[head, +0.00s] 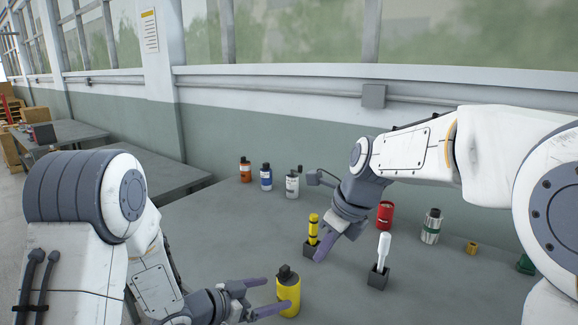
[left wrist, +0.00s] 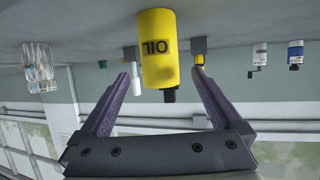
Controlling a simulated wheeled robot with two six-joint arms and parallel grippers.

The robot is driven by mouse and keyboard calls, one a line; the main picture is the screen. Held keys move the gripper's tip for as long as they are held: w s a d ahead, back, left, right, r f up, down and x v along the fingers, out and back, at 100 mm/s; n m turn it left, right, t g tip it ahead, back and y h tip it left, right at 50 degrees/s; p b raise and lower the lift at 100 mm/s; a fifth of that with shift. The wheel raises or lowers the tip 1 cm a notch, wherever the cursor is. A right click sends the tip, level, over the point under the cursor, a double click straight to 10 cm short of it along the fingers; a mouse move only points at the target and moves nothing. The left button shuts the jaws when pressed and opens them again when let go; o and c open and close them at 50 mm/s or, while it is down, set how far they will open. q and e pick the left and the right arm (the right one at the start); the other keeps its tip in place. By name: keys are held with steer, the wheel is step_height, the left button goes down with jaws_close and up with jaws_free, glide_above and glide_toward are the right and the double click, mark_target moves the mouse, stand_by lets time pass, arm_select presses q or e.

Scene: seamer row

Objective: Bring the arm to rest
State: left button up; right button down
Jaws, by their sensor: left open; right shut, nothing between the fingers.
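My left gripper (head: 277,294) is open near the table's front, its fingers pointing right at a yellow bottle (head: 288,290) with a dark cap. In the left wrist view the yellow bottle (left wrist: 158,50), marked OIL and appearing upside down, shows between and beyond the open fingertips. I cannot tell whether a finger touches it. My right gripper (head: 322,252) is shut and empty, pointing down over the table. It is close beside a yellow and black tool (head: 313,230) standing in a small dark block; contact cannot be told.
A white-handled tool (head: 384,247) stands in another dark block (head: 378,278). Behind are orange (head: 245,170), blue (head: 266,178) and white (head: 292,184) bottles, a red can (head: 385,214), a silver-green canister (head: 431,227) and a small brass piece (head: 472,247). A clear jar (left wrist: 38,67) shows in the left wrist view.

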arm_select(q)
steer(key=s+r+n+g+y, duration=0.1)
steer(key=s+r+g+y, duration=0.1)
steer(key=s, duration=0.7)
steer(key=s+r+g+y+p, duration=0.1)
steer(key=s+g+y, duration=0.3)
steer(key=s, duration=0.6)
steer(key=s+r+n+g+y+p, duration=0.1)
steer(key=s+r+g+y, duration=0.1)
steer(key=s, duration=0.7)
steer(key=shift+s+r+n+g+y, duration=0.2)
steer(key=shift+r+n+g+y, duration=0.15)
steer(key=shift+r+y, duration=0.45)
arm_select(e)
steer(key=s+a+f+n+g+h, duration=0.1)
steer(key=s+f+n, duration=0.2)
steer(key=s+n, duration=1)
steer(key=s+a+f+n+g+h, duration=0.1)
steer(key=s+f+n, duration=0.3)
steer(key=s+n, duration=0.9)
steer(key=n, duration=0.7)
steer(key=shift+n+g, duration=0.3)
steer(key=shift+g, duration=0.1)
arm_select(q)
steer(key=shift+r, duration=0.1)
arm_select(e)
steer(key=shift+f, duration=0.1)
